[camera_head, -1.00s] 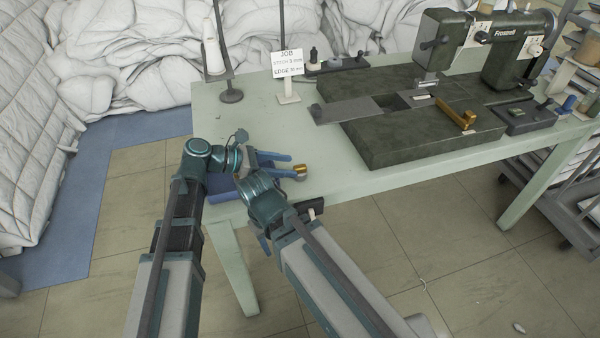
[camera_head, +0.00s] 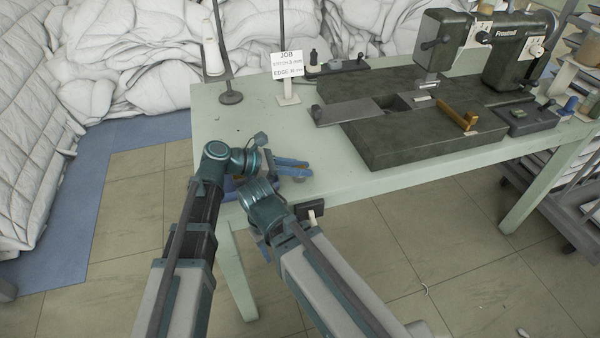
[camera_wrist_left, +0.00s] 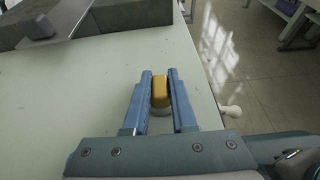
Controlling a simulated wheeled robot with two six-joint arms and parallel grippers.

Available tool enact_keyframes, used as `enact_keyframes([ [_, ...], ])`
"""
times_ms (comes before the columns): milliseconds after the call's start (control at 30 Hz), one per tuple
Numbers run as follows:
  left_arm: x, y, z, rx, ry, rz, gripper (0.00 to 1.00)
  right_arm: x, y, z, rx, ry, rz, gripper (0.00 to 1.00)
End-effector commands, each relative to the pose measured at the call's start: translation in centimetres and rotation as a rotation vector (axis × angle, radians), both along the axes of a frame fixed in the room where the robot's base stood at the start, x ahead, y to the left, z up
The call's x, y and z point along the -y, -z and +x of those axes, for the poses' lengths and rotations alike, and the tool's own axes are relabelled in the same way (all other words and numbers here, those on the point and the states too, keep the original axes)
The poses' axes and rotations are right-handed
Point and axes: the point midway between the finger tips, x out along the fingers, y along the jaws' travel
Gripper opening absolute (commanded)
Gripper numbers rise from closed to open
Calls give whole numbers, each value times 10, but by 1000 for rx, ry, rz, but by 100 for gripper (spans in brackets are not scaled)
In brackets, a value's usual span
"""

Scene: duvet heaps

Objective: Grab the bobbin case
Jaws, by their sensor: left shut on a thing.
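The bobbin case, a small piece with a gold part and a greyish part, is near the front edge of the pale green table (camera_head: 350,180). In the left wrist view the bobbin case (camera_wrist_left: 160,92) sits between the two blue fingers. My left gripper (camera_head: 306,167) is shut on it, low over the tabletop; I cannot tell whether it touches the table. In the head view the fingers hide most of it, and only a dull bit shows below them.
The dark sewing machine (camera_head: 505,60) and its bed (camera_head: 400,140) stand to the right. A job sign (camera_head: 287,66) and a thread stand (camera_head: 231,98) are at the back left. White duvet heaps (camera_head: 130,50) lie behind. The tabletop left of the bed is mostly clear.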

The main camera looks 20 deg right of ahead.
Motion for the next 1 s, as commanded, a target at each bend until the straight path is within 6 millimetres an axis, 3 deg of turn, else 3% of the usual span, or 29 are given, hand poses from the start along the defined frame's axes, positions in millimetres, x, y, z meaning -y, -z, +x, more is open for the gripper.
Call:
enact_keyframes([
  [333,-1,3,0,2,1,10,0,0,0,0,0,0,0,50],
  [533,-1,-6,0,2,1,10,0,0,-8,0,0,0,0,50],
  [767,-1,-32,0,1,0,7,0,0,-34,0,0,0,0,50],
  [1000,0,-70,0,1,0,5,0,0,-72,0,0,0,0,50],
])
